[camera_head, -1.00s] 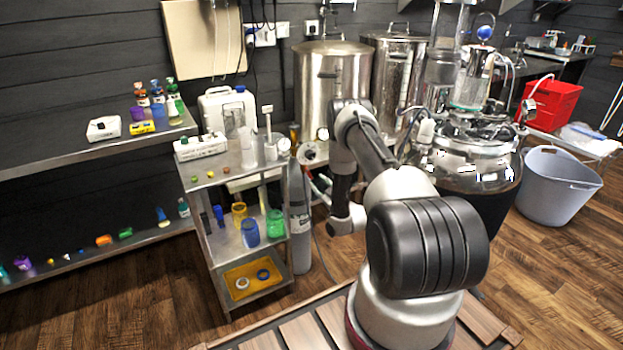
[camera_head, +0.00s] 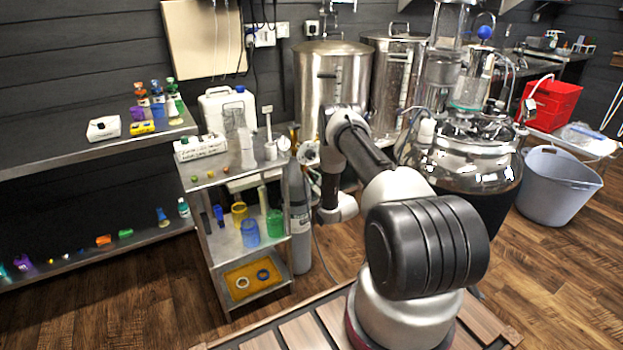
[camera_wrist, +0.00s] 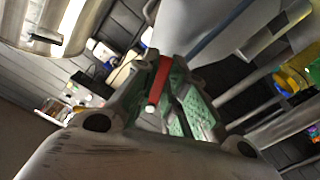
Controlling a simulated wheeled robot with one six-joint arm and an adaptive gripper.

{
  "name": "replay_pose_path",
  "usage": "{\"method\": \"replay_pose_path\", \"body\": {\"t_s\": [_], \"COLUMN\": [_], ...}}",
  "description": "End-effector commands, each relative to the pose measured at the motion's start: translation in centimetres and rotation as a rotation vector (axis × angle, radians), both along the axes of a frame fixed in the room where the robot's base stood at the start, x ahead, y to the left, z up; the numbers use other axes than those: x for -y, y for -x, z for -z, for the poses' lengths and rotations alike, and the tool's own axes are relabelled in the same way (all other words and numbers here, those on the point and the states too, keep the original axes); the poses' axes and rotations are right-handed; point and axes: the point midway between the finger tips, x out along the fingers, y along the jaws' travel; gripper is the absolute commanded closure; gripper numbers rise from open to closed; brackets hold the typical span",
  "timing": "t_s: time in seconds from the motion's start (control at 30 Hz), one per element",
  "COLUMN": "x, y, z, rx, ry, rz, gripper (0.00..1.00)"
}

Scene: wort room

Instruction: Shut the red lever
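The red lever (camera_wrist: 159,78) shows in the wrist view as a short red bar with a pale tip, between the two fingers of my gripper (camera_wrist: 172,76). It lies nearer the left finger. The fingers, with green pads, are spread apart around the lever. I cannot tell whether either pad touches it. In the head view the lever cannot be made out, and my gripper is not clearly visible near the grey gas cylinder.
The grey gas cylinder (camera_head: 299,220) stands beside a steel cart (camera_head: 208,240) holding jars. Steel tanks (camera_head: 328,75) stand behind my arm. A dark-filled glass vessel (camera_head: 470,185) and a grey tub (camera_head: 556,190) are at right. Wooden floor is free at front left.

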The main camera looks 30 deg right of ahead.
Motion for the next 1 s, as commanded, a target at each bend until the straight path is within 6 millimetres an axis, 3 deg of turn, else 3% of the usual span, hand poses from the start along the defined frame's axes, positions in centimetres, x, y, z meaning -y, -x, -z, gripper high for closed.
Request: {"method": "replay_pose_path", "body": {"t_s": [0.47, 1.0], "x": [0.3, 1.6], "y": [0.0, 0.0], "z": [-0.1, -1.4], "rx": [0.003, 0.018], "ry": [0.087, 0.554], "rz": [0.000, -0.001], "gripper": [1.00, 1.00]}}
